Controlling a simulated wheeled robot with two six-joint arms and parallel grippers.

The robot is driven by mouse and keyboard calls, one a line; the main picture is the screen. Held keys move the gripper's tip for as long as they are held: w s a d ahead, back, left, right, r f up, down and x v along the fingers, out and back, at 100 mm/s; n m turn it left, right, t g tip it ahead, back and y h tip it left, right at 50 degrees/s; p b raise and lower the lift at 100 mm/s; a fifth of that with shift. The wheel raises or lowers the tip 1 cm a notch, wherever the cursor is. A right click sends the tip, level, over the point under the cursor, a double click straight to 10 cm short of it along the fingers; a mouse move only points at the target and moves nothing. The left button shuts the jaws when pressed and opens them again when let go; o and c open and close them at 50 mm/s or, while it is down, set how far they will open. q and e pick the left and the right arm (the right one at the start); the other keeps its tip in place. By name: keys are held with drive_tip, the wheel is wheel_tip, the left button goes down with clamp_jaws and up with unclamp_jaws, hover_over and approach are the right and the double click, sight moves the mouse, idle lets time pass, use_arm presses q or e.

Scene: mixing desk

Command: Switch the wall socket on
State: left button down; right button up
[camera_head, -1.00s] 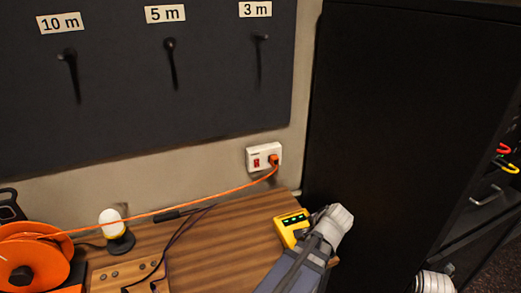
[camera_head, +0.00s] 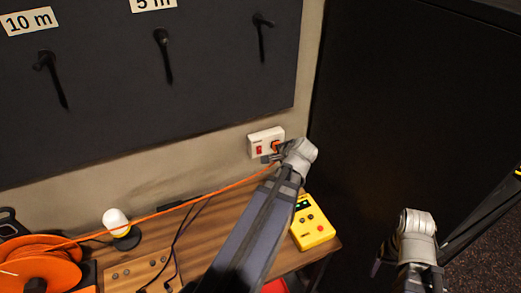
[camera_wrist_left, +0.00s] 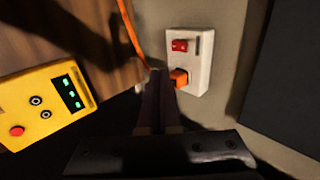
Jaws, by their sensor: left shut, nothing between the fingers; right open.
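The white wall socket (camera_head: 267,137) is on the wall above the desk. Its red rocker switch (camera_head: 259,150) is on the left of its face, and an orange plug (camera_head: 276,145) sits on the right. In the left wrist view the socket (camera_wrist_left: 201,70) shows the red switch (camera_wrist_left: 180,45) above the plug (camera_wrist_left: 179,78). I cannot tell the switch's position. My left gripper (camera_wrist_left: 160,78) is shut and empty, its tips close to the plug; contact is unclear. My right gripper (camera_head: 381,262) is open, low at the right, away from the socket.
An orange cord (camera_head: 190,200) runs from the plug to an orange reel (camera_head: 42,268). A yellow device (camera_head: 313,228) lies on the wooden desk (camera_head: 190,243), beside my left arm. A white-topped lamp (camera_head: 116,218) stands left. A tall black cabinet (camera_head: 400,110) stands right of the socket.

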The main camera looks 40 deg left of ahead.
sight(259, 151)
use_arm(q)
drive_tip(key=shift+w+a+r+b+x, duration=0.15)
drive_tip(key=shift+a+r+b+x, duration=0.15)
drive_tip(key=shift+b+x, duration=1.45)
drive_tip(key=shift+w+a+r+b+x, duration=0.25)
drive_tip(key=shift+b+x, duration=0.6)
drive_tip(key=shift+x, duration=1.75)
drive_tip(key=shift+w+a+r+b+x, duration=0.1)
drive_tip(key=shift+a+r+b+x, duration=0.2)
drive_tip(key=shift+b+x, duration=1.45)
drive_tip(key=shift+w+a+f+p, duration=0.1)
drive_tip(key=shift+a+f+p, duration=0.25)
drive_tip(key=shift+r, duration=0.15)
drive_tip(key=shift+r+p, duration=0.7)
drive_tip(key=shift+p, duration=0.15)
